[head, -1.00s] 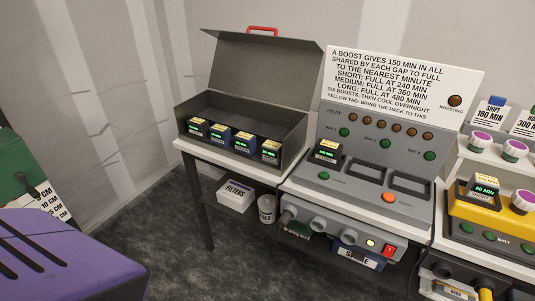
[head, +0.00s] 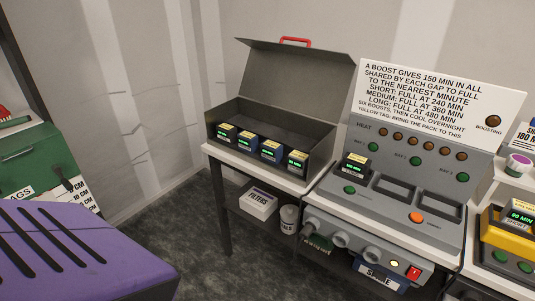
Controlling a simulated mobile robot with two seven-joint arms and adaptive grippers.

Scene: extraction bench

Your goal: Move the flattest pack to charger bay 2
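Several battery packs with small green displays stand in a row in the open grey case, among them packs at the left (head: 227,133), middle (head: 248,142), right of middle (head: 270,150) and right end (head: 297,161). Their minute readings are too small to read. The grey charger (head: 376,222) stands to the right of the case. One pack (head: 354,163) sits in its left bay. The middle bay (head: 390,193) and right bay (head: 436,206) look empty. Neither gripper is in view.
A white sign (head: 430,100) above the charger gives boost rules. A yellow unit (head: 508,236) holding a pack stands at the right edge. A green case (head: 40,160) stands at the left.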

